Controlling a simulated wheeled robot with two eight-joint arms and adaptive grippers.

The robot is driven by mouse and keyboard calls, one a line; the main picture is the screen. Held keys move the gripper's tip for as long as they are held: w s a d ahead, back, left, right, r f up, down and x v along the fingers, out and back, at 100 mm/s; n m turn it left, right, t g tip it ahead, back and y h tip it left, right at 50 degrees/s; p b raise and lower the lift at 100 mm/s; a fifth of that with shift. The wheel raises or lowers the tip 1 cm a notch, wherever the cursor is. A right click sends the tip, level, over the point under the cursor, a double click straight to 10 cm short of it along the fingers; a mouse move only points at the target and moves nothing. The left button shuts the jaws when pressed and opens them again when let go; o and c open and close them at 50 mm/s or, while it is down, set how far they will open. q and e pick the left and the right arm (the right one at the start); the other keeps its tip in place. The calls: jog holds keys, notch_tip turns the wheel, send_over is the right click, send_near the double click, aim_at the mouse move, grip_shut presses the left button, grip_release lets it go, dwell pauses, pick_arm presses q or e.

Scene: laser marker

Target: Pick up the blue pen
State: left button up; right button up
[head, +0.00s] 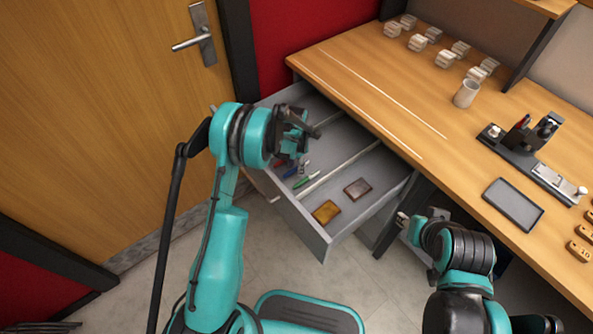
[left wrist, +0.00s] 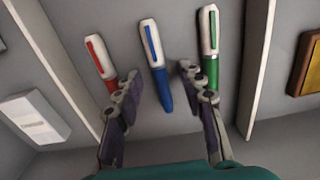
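The blue pen (left wrist: 155,60) lies in the open drawer, white at one end with a blue clip and blue at the other. In the left wrist view it lies between a red pen (left wrist: 101,60) and a green pen (left wrist: 210,45). My left gripper (left wrist: 155,88) is open, with its fingers on either side of the blue pen's lower part; I cannot tell whether they touch any pen. In the head view my left gripper (head: 300,125) is over the drawer. My right gripper (head: 402,218) is beside the desk, away from the pens; its fingers are too small to judge.
The drawer (head: 318,240) is pulled out and has dividers. It also holds a gold card-like item (head: 326,211) and a brown one (head: 357,188). The desk (head: 380,95) carries a laser marker (head: 525,145), a dark tray (head: 513,204), a cup (head: 466,93) and several clear containers.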

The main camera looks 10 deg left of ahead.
pick_arm(q)
jog(key=shift+r, duration=0.1)
jog(key=shift+c, duration=0.3)
grip_shut()
